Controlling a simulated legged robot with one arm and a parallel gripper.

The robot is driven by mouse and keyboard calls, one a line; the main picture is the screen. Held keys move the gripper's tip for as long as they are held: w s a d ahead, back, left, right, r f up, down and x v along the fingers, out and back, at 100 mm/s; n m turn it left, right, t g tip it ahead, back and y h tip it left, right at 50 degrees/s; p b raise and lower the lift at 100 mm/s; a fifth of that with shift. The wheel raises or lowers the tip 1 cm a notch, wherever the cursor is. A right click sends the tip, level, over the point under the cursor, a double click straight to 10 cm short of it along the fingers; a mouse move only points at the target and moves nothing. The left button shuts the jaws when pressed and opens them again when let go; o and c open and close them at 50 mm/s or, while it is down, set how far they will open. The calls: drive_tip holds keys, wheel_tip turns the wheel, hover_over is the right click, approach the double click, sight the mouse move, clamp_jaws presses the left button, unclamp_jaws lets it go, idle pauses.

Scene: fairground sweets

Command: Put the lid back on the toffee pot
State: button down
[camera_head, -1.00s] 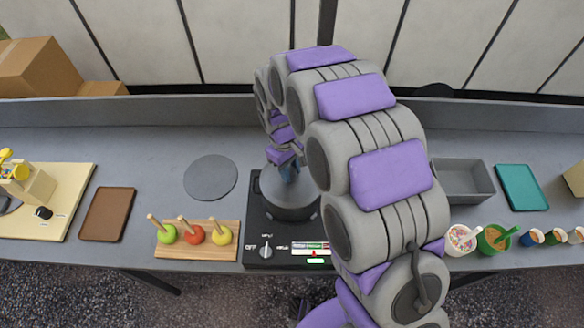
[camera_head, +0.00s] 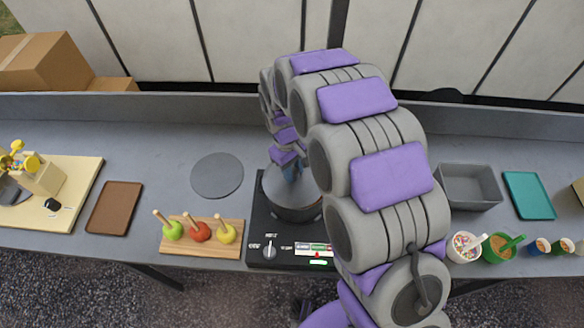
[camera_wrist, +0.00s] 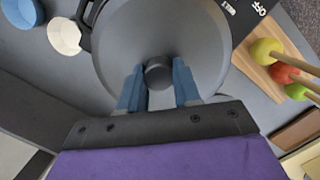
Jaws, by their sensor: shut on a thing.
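The toffee pot (camera_head: 292,214) is a dark grey round pot on a black hot plate (camera_head: 256,232), partly hidden by my arm in the head view. Its grey lid (camera_wrist: 158,25) with a dark round knob (camera_wrist: 159,73) covers the pot's mouth in the wrist view. I cannot tell whether the lid rests fully on the rim. My gripper (camera_wrist: 159,76) comes down over the pot, with its blue fingers on either side of the knob, shut on it. A side handle (camera_wrist: 84,24) of the pot shows at left.
Left of the hot plate are a board (camera_head: 202,249) with apples on sticks, a flat grey disc (camera_head: 218,175) and a brown tray (camera_head: 115,207). At right are a grey bin (camera_head: 470,187), a teal tray (camera_head: 528,195) and several tubs. A blue cup (camera_wrist: 22,12) stands near the pot.

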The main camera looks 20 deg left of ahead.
drive_tip(key=shift+d+r, duration=0.1)
drive_tip(key=shift+d, duration=0.3)
drive_tip(key=shift+a+f, duration=0.2)
drive_tip(key=shift+a, duration=0.15)
drive_tip(key=shift+d, duration=0.4)
drive_tip(key=shift+a, duration=0.15)
idle(0.4)
drive_tip(key=c, duration=0.7)
unclamp_jaws()
drive_tip(key=shift+o, duration=0.3)
